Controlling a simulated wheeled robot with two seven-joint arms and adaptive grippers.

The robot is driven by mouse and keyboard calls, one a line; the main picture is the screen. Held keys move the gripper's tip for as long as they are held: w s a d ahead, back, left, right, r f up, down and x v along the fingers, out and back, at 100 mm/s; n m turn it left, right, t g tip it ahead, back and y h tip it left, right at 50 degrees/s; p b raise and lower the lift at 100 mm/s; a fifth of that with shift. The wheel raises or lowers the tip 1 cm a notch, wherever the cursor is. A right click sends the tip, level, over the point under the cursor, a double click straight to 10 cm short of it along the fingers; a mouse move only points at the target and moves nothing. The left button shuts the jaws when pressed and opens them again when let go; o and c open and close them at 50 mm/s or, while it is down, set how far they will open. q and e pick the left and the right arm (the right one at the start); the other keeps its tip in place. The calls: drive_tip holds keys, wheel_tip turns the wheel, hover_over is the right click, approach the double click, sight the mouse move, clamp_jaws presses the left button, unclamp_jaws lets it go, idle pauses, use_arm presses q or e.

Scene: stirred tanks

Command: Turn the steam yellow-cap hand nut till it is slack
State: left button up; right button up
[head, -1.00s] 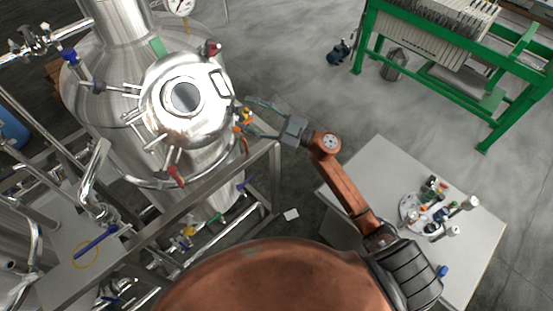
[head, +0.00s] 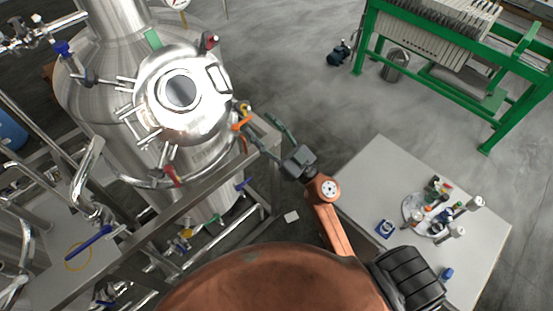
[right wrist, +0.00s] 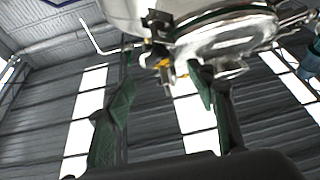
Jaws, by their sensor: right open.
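The tank's domed steel lid (head: 205,112) is ringed by hand nuts with coloured caps. The yellow-cap hand nut (head: 246,108) is at the lid's right edge, just above an orange part (head: 240,124). My right gripper (head: 257,122) is open and empty, pointing up and left at this side of the lid. Its fingers are spread and the nut lies just beyond their tips. In the right wrist view, yellow (right wrist: 161,66) shows between the two green-padded fingers, beside a dark clamp under the rim. I cannot tell whether the fingers touch the nut. My left gripper is out of view.
A red-cap nut (head: 170,172) and a blue-cap nut (head: 63,48) stand elsewhere around the lid. A steel frame rail (head: 200,198) runs below the gripper. A white table (head: 375,180) with a round tray of small parts stands right. Open floor lies beyond the gripper.

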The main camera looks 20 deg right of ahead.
drive_tip(key=w+d+f+m+g+h+b, duration=0.1)
drive_tip(key=w+d+f+m+h, duration=0.1)
drive_tip(key=f, duration=1)
drive_tip(key=w+d+f+m+g+h+b, duration=0.1)
drive_tip(key=w+d+f+h+b, duration=0.1)
drive_tip(key=f, duration=1.1)
drive_tip(key=shift+w+d+f+m+h, duration=0.35)
drive_tip(key=shift+d+h, duration=0.25)
drive_tip(key=shift+d, duration=0.55)
